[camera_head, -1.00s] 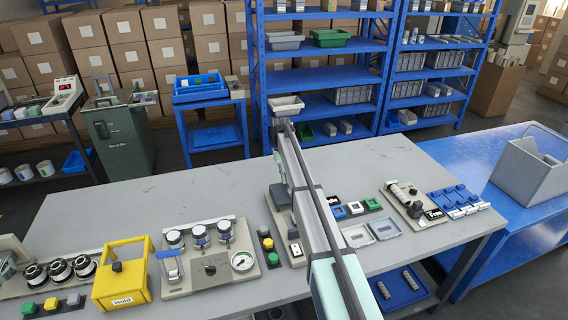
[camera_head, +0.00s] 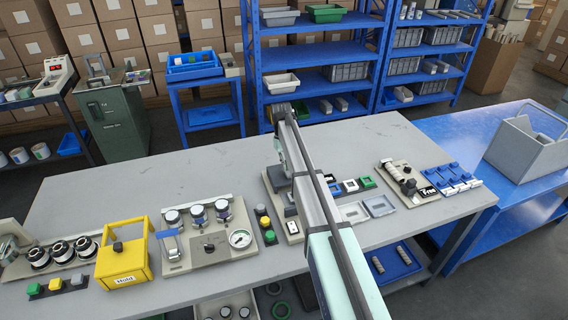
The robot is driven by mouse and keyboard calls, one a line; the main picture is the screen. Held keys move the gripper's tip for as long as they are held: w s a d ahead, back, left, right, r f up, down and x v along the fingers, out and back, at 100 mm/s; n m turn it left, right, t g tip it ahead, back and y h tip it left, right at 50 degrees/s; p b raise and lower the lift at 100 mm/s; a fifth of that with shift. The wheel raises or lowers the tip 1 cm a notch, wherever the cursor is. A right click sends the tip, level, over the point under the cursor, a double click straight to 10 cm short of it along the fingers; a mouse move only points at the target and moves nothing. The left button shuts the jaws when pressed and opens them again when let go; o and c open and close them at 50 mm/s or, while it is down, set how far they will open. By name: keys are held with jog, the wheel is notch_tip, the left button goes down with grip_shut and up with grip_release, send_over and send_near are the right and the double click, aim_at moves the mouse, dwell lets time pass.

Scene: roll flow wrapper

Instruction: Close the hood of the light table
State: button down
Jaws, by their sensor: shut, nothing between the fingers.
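A grey box-like unit (camera_head: 523,151) with tall side walls and a raised bar stands on the blue table at the right. It may be the light table with its hood, but I cannot tell for sure. My arm (camera_head: 318,190) reaches from the bottom centre across the grey workbench to a dark far end near the back edge. A pale green part shows beside that far end. My gripper's fingers cannot be made out; the arm hides that area. The arm is well left of the grey unit and apart from it.
The grey workbench (camera_head: 120,200) carries a yellow box (camera_head: 122,265), a gauge panel (camera_head: 210,237) and several small fixtures. The blue table (camera_head: 440,136) is clear left of the grey unit. Blue shelving (camera_head: 375,60) stands behind. A green cabinet (camera_head: 117,120) is at the left.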

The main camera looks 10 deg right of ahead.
jog(key=s, duration=0.3)
jog(key=s+d, duration=0.1)
jog(key=s, duration=0.7)
jog(key=shift+s+d, duration=0.1)
jog(key=shift+d, duration=0.15)
jog(key=shift+s+f, duration=0.1)
jog(key=shift+s, duration=0.05)
